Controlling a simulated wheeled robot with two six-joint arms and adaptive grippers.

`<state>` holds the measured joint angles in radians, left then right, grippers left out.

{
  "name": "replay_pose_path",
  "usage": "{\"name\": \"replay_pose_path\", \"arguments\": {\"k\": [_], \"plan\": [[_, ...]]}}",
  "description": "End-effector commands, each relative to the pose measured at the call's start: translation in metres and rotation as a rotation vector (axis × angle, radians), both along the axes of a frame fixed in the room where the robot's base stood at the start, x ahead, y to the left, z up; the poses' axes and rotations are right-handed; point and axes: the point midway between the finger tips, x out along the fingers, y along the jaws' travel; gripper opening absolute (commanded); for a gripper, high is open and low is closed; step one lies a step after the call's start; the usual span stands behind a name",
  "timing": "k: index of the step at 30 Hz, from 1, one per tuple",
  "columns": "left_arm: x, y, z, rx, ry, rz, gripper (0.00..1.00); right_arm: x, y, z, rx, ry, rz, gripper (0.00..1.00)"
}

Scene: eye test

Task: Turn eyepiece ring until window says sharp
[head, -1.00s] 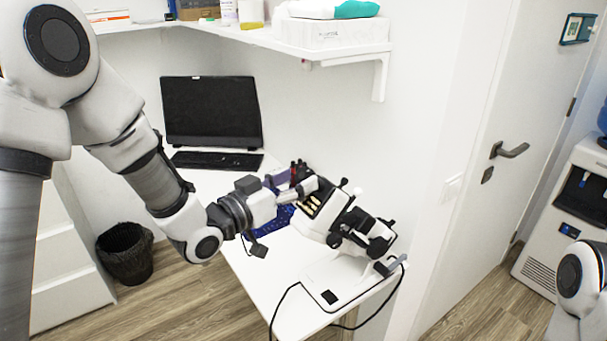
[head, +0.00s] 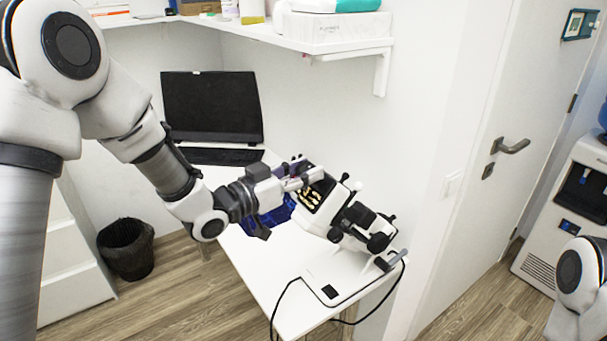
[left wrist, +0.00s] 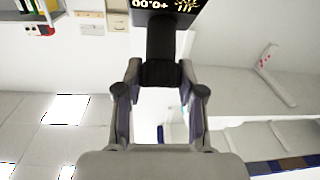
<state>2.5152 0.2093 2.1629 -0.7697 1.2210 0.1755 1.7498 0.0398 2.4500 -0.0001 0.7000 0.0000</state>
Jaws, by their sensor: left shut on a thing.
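A white and black eyepiece instrument (head: 344,222) stands tilted on its white base on the desk. My left gripper (head: 298,181) is at its upper left side. In the left wrist view my left gripper (left wrist: 160,75) has its fingers on both sides of the black eyepiece ring (left wrist: 160,71) and is shut on it. Above the ring is a dark window (left wrist: 170,5), cut off by the top edge. It shows upside-down digits like +0.00 and a blurred yellowish mark. The window's yellowish marks also show in the head view (head: 312,196), too small to read. My right gripper is out of view.
A shelf (head: 300,44) hangs above. A black cable (head: 275,312) runs off the desk. A bin (head: 127,250) stands on the floor.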

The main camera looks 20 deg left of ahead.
Motion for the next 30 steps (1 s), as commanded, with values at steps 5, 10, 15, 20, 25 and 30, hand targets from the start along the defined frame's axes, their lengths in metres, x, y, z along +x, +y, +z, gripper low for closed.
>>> {"name": "replay_pose_path", "arguments": {"k": [5,10,15,20,25,30], "plan": [[0.0,0.001,0.0,0.052,-0.042,-0.063,0.03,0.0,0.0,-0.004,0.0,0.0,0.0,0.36],[0.0,0.001,0.0,0.054,-0.042,-0.065,0.03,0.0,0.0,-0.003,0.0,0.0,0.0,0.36],[0.0,0.001,0.0,0.054,-0.042,-0.064,0.64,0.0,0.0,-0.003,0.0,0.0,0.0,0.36],[0.0,0.001,0.0,0.053,-0.041,-0.064,0.64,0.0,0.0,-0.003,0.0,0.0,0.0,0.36],[-0.002,0.003,0.0,0.051,-0.041,-0.063,0.64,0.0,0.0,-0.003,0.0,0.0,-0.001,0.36],[-0.02,0.018,0.0,0.046,-0.04,-0.059,0.64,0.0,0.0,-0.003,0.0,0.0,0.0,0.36]]}}
